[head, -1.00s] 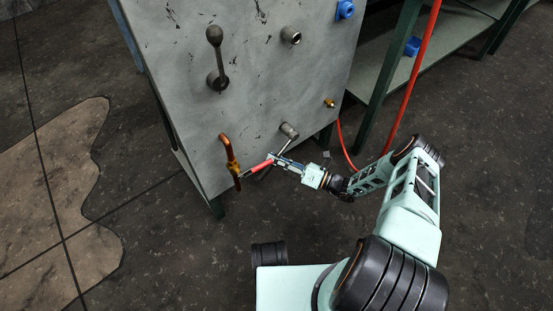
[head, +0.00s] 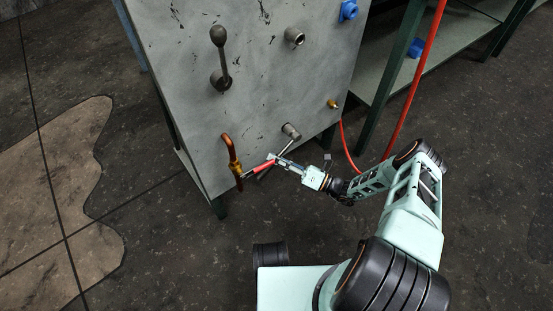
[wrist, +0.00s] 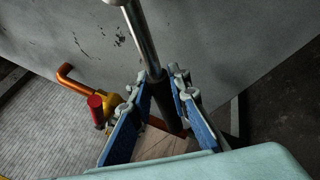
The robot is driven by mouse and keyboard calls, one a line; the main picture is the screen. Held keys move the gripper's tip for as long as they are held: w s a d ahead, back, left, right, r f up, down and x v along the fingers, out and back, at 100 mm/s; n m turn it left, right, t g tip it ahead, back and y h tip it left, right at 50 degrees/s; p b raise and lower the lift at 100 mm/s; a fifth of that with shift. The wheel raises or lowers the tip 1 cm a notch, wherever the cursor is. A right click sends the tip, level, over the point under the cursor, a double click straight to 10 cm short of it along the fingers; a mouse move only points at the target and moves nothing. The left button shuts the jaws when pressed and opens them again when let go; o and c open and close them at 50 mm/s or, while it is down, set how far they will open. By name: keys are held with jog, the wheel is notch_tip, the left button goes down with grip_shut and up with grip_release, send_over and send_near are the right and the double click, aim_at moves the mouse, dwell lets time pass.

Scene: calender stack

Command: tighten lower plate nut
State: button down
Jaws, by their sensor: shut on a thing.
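A grey plate (head: 258,88) carries several fittings. Low on it, a round steel fitting (head: 291,131) sticks out, with a thin steel bar (head: 264,174) running down and left from it. In the wrist view the bar (wrist: 140,40) is bright metal, turning dark between the fingers. My gripper (head: 276,163) is shut on this bar, below the fitting; its blue finger pads (wrist: 158,115) stand on both sides of the dark part.
A copper pipe (head: 228,147) with a brass body and a red handle (head: 263,166) is just left of my gripper; the red end (wrist: 95,101) shows beside the fingers. A black lever (head: 221,60) is above. A red hose (head: 412,80) hangs right.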

jog(key=shift+s+a+r, duration=0.1)
jog(key=shift+s+a+r+m, duration=0.1)
jog(key=shift+r+m, duration=0.15)
jog(key=shift+m, duration=0.15)
jog(key=shift+w+d+f+n, duration=0.15)
jog(key=shift+d+f+n, duration=0.05)
jog(key=shift+f+n, duration=0.2)
jog(key=shift+w+d+f+n, duration=0.15)
jog(key=shift+f+n, duration=0.1)
jog(key=shift+n, duration=0.15)
jog(key=shift+s+d, duration=0.75)
jog(key=shift+s, duration=0.15)
dwell(2.6)
jog(key=shift+s+d, duration=0.8)
jog(key=shift+s, duration=0.35)
jog(key=shift+r, duration=0.1)
